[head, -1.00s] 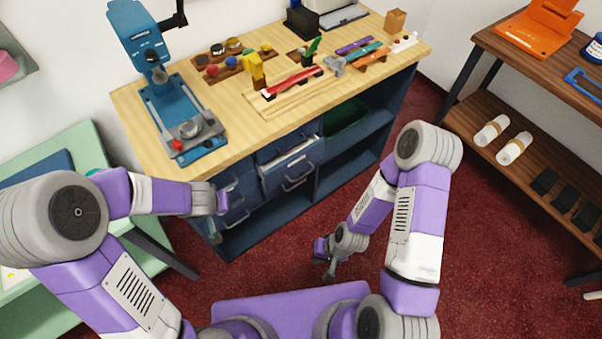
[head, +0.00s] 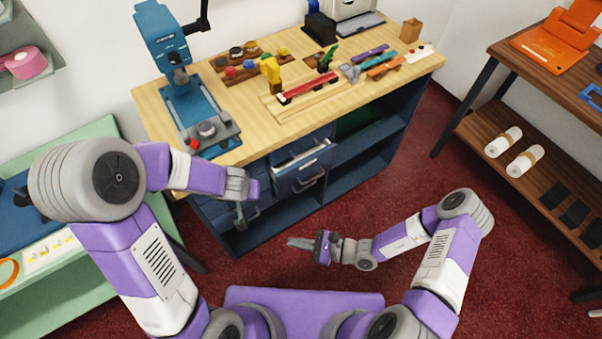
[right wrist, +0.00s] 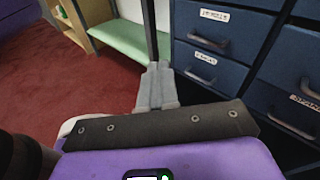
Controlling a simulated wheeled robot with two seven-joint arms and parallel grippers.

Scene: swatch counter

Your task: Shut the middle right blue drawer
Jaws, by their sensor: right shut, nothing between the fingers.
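The open blue drawer (head: 303,172) is in the right column of the blue cabinet under the counter. It sticks out, and its pale inside shows from above; a closed drawer front shows above it. My right gripper (head: 292,243) is shut and empty, low in front of the cabinet, with its fingers pointing left in the head view. In the right wrist view its grey fingers (right wrist: 157,85) are together and touch nothing, with labelled drawer fronts (right wrist: 218,30) behind and to the right. My left gripper (head: 240,212) hangs in front of the left drawers; its jaw opening is unclear.
The wooden counter (head: 250,140) carries a blue press (head: 190,95) and several small tools. Open shelves (head: 365,150) are right of the drawers. A brown shelf unit (head: 480,130) stands at the right, a green table (head: 90,280) at the left. Red floor between is clear.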

